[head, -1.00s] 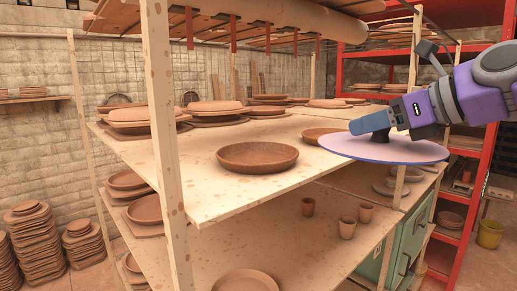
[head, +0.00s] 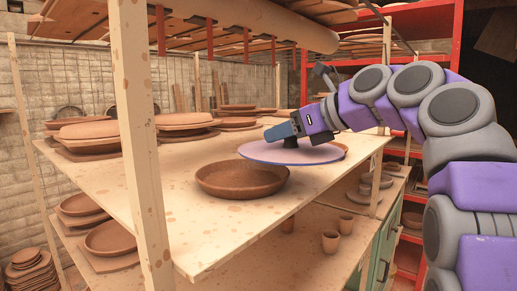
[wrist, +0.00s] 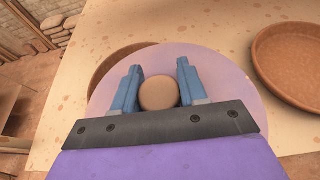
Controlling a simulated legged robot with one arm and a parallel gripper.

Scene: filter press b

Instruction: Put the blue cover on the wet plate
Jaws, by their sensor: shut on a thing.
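The blue cover (head: 292,153) is a flat lavender-blue disc, level above the shelf. My gripper (head: 290,133) is shut on its round knob, and the wrist view shows the knob between the blue fingers (wrist: 159,92). A large dark-brown plate (head: 241,181), which looks like the wet plate, lies on the shelf. In the head view the cover overlaps its back right rim. The cover is up and to the right of it, apart from it. In the wrist view the cover (wrist: 225,88) partly hides a plate (wrist: 107,66) on its left.
The spotted wooden shelf (head: 200,225) has a near post (head: 143,160) at its left. A second plate (head: 343,148) shows behind the cover. Stacked plates (head: 88,133) stand at the left. Small cups (head: 330,242) are on the lower shelf. Wood and red bars hang above.

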